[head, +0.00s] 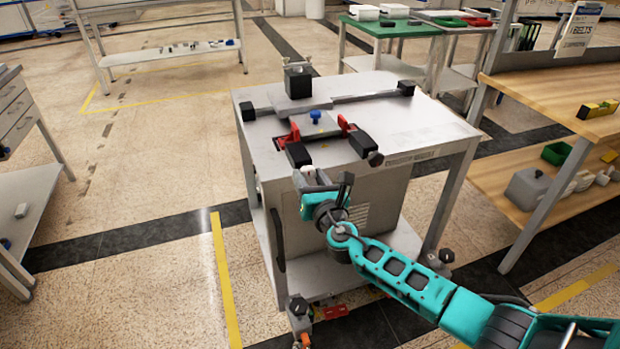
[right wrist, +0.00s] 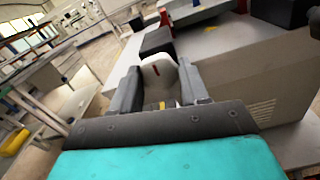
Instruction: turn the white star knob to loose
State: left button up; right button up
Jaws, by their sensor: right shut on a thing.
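The white star knob (right wrist: 160,72) shows between my right gripper's fingers in the right wrist view, with a red mark on its face and a small yellow mark below. In the head view the knob (head: 308,171) is a small pale shape at the front edge of the grey table, below a black block, partly hidden by my gripper. My right gripper (head: 318,183) is shut on the knob from the front; its two grey fingers (right wrist: 160,90) lie on either side of it. My left gripper is in neither view.
The grey metal table (head: 425,110) carries a fixture with black blocks, red clamps (head: 347,125) and a blue knob (head: 315,116). A wooden bench (head: 540,90) stands at the right, a drawer cabinet (head: 15,110) at the left. The floor left of the table is clear.

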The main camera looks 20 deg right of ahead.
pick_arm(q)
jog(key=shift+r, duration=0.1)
pick_arm(e)
jog(key=o, duration=1.1)
jog(key=shift+c, duration=0.2)
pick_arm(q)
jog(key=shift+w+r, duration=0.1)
pick_arm(e)
jog(key=shift+s, duration=0.55)
pick_arm(q)
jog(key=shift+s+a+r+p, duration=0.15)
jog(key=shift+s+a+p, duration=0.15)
jog(key=shift+p, duration=0.55)
pick_arm(e)
jog(key=s, duration=1.2)
jog(key=shift+d, duration=0.2)
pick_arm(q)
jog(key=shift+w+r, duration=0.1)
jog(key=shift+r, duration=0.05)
pick_arm(e)
jog(key=shift+w, duration=0.1)
